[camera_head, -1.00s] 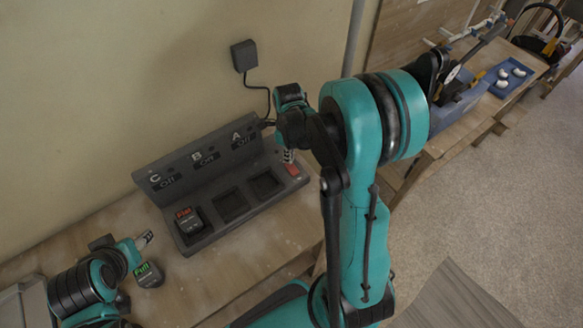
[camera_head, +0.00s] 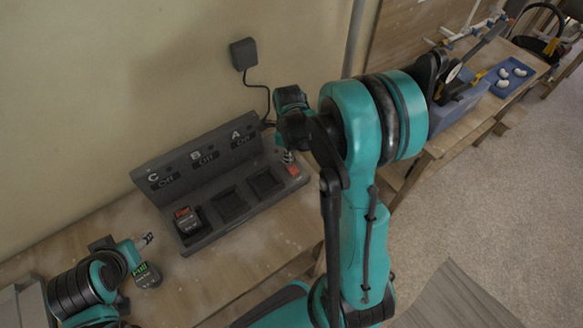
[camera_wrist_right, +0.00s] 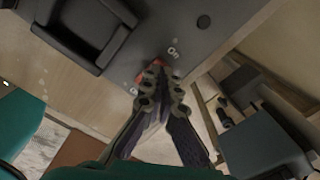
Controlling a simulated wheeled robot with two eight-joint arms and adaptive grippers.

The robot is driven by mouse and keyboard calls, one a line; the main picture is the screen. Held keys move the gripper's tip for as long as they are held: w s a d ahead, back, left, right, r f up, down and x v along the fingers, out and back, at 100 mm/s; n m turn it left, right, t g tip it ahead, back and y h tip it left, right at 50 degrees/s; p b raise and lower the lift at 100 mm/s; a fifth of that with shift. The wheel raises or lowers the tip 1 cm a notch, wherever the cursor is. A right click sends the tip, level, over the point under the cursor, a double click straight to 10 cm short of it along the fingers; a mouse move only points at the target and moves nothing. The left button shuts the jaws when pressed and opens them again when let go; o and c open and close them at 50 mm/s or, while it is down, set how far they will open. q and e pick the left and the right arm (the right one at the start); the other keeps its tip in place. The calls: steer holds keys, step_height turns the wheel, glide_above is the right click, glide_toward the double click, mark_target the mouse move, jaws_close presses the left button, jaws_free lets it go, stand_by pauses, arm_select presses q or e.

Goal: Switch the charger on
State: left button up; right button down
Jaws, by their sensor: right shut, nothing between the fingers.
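The dark charger (camera_head: 222,210) stands on the bench against the wall. Its back panel carries bays C, B and A, each labelled "Off". Its red switch (camera_head: 293,170) is at the right end. In the right wrist view the red switch (camera_wrist_right: 149,74) is partly hidden behind my fingertips, between "On" and a half-hidden label. My right gripper (camera_head: 288,157) is shut and empty, its tips at or just above the switch; contact is unclear. A battery (camera_head: 188,222) with a reddish display sits in bay C. My left gripper (camera_head: 147,239) is at lower left; its jaws are too small to judge.
Bays B and A are empty. A black wall adapter (camera_head: 243,54) has a cable down to the charger. A blue tray (camera_head: 505,78) with white pieces lies far right.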

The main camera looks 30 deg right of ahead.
steer(key=shift+f+b, duration=0.45)
steer(key=shift+f, duration=0.1)
steer(key=shift+r, duration=0.1)
steer(key=shift+r+p, duration=2.55)
steer(key=shift+r, duration=0.9)
steer(key=shift+a, duration=0.1)
steer(key=s+a+n+t+b, duration=0.3)
steer(key=s+a+n+b, duration=0.2)
steer(key=n, duration=0.9)
steer(key=s+a+f+n+t+b, duration=0.1)
steer(key=s+a+n+t+b, duration=0.3)
steer(key=n+b, duration=0.4)
steer(key=s+a+n, duration=0.1)
steer(key=s+n, duration=0.1)
steer(key=n, duration=0.5)
steer(key=shift+a+b, duration=0.2)
steer(key=shift+b, duration=0.15)
